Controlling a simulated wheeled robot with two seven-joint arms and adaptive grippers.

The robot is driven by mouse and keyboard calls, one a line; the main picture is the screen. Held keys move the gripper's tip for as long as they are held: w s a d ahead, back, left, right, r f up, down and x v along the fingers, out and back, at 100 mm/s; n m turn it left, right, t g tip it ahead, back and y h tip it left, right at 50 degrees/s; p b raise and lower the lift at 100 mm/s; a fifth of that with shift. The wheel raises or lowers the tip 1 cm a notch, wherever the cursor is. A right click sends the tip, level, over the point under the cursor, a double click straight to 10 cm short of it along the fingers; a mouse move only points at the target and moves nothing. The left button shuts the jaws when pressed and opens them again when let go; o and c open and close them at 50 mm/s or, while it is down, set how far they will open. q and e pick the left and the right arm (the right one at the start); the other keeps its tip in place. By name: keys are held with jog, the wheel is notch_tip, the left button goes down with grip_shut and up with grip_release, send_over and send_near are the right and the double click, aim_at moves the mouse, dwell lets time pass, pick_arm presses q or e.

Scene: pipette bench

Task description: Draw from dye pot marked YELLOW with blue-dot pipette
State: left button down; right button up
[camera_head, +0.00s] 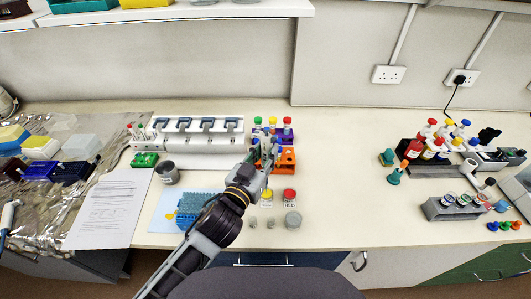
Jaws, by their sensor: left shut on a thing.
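My left gripper (265,156) reaches in from the lower left and is shut on what looks like a pipette, in front of the orange rack (288,166). The gripper covers most of it, and I cannot make out a blue dot. The yellow dye pot (267,194) stands on the bench just right of my left wrist, with a small white label at its front. The red dye pot (290,195) stands to its right, also labelled. My right gripper is not in view.
Behind the orange rack stand bottles with coloured caps (287,120). A white holder unit (200,130) stands to the left. A blue tip box (200,204) lies beside my forearm. A grey round pot (293,219) is in front.

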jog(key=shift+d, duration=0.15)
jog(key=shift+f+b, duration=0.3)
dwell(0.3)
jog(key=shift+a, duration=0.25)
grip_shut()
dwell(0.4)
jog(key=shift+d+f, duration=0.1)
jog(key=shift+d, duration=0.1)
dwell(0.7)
